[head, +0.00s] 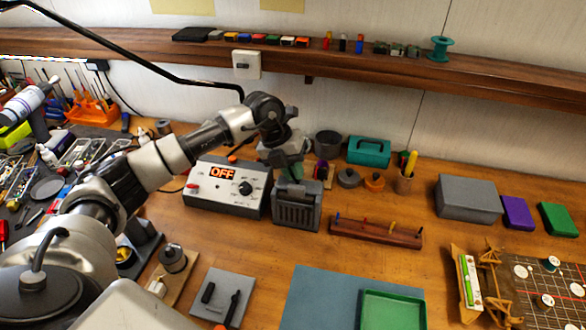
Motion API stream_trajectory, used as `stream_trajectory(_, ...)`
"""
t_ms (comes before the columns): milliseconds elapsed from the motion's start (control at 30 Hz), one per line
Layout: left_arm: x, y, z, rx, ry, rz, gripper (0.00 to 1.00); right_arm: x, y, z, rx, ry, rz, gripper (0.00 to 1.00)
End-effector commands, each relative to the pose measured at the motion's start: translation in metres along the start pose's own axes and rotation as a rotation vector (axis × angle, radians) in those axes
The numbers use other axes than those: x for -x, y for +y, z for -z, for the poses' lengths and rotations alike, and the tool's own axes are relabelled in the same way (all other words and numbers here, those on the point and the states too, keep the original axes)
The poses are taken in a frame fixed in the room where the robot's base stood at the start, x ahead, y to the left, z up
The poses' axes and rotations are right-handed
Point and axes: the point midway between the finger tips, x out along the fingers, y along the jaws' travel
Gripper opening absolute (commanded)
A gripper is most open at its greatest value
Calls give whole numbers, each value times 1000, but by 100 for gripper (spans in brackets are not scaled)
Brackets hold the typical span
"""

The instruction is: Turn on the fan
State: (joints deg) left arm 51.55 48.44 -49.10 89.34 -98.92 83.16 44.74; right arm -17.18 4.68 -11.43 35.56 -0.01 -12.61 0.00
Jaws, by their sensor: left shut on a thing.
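A grey slatted box (297,212), which may be the fan, stands on the wooden bench near the middle of the head view. Left of it is a white control box (213,193) with a lit display (222,173) reading "OFF", a black knob (245,188) and a red button. My left gripper (287,165) points down over the top of the slatted box, at its back edge. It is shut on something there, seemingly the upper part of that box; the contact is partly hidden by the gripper. My right gripper is not in view.
Behind the gripper are a dark pot (328,143) and a teal toolbox (369,152). A wooden rack (376,232) lies to the right. A grey pad with black handles (222,297) is in front. A shelf (430,66) runs above.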

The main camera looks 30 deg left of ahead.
Motion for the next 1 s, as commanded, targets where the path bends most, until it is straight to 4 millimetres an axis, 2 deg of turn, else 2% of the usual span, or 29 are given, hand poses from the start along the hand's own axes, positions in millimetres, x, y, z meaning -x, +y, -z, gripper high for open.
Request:
stream_trajectory(400,0,-14,-1,-3,-2,-274,0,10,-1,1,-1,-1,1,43)
stream_trajectory(700,-6,-23,-1,-2,-4,-536,0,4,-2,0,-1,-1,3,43)
stream_trajectory(1000,-11,-29,-1,-1,-3,-728,0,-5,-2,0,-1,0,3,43)
